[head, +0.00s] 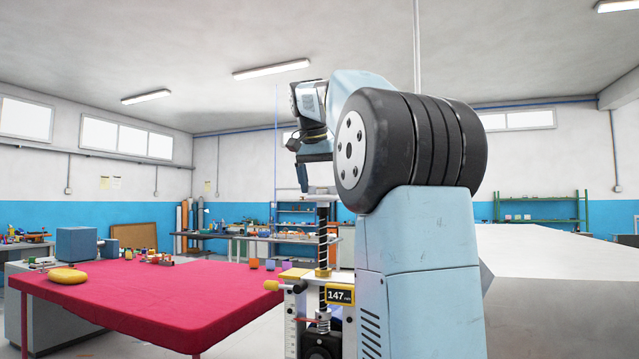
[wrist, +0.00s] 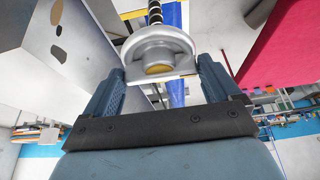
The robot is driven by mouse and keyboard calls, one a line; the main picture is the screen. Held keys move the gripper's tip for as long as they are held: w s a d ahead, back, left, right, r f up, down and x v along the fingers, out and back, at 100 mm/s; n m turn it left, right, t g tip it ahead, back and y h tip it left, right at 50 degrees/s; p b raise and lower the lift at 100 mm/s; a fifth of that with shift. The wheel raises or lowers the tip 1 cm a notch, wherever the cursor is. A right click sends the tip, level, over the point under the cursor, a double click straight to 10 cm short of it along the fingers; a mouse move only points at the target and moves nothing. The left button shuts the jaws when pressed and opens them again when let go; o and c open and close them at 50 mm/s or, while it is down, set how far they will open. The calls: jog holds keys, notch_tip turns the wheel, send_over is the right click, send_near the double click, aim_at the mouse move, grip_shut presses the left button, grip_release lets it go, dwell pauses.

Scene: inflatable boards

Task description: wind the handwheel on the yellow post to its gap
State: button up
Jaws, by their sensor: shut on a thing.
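My gripper (wrist: 160,72) is shut on a grey handwheel (wrist: 158,46), one finger on each side of it. The wheel looks like a domed disc with a flat-cut side and a brassy centre. In the head view the handwheel (head: 321,195) sits on top of a dark upright threaded spindle (head: 323,235), with my gripper (head: 304,187) pointing down at it from above. The spindle runs down into a brass collar on the yellow-topped post (head: 296,274). A display (head: 339,296) on the post reads 147 mm. My arm hides part of the post.
A table with a red cloth (head: 150,295) stands at the left, with a yellow round object (head: 67,275) and several small items on it. A large pale surface (head: 560,260) lies at the right. Workbenches and shelves line the back wall.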

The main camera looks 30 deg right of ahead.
jog(key=shift+d, duration=0.15)
jog(key=shift+d+n, duration=0.1)
jog(key=shift+n, duration=0.2)
dwell(0.4)
jog(key=shift+n, duration=0.4)
